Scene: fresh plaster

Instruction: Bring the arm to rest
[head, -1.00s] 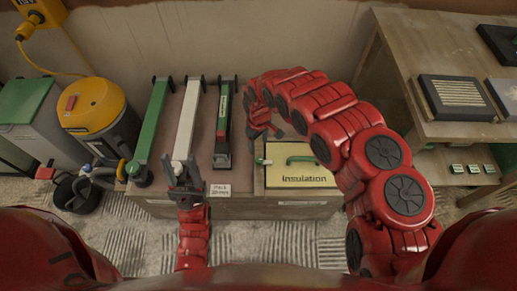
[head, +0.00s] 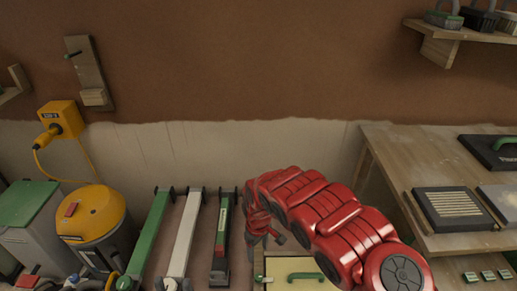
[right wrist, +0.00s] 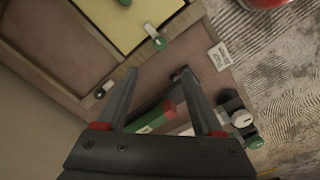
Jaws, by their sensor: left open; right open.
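My right arm (head: 325,215) is red and arches from the lower right over the right side of the bench. Its gripper (head: 265,235) hangs above the bench, near the short dark-green tool. In the right wrist view my right gripper (right wrist: 159,74) has its fingers wide apart. A green and red tool (right wrist: 155,118) shows beyond and between them, and I see nothing gripped. The rest of the left arm is out of frame.
A green rail (head: 150,240) lies left of the white one. A yellow insulation panel (head: 290,268) with a green handle sits right of the tools. A yellow vacuum (head: 95,215) stands left, a wooden table (head: 400,165) right. The wall behind is clear in the middle.

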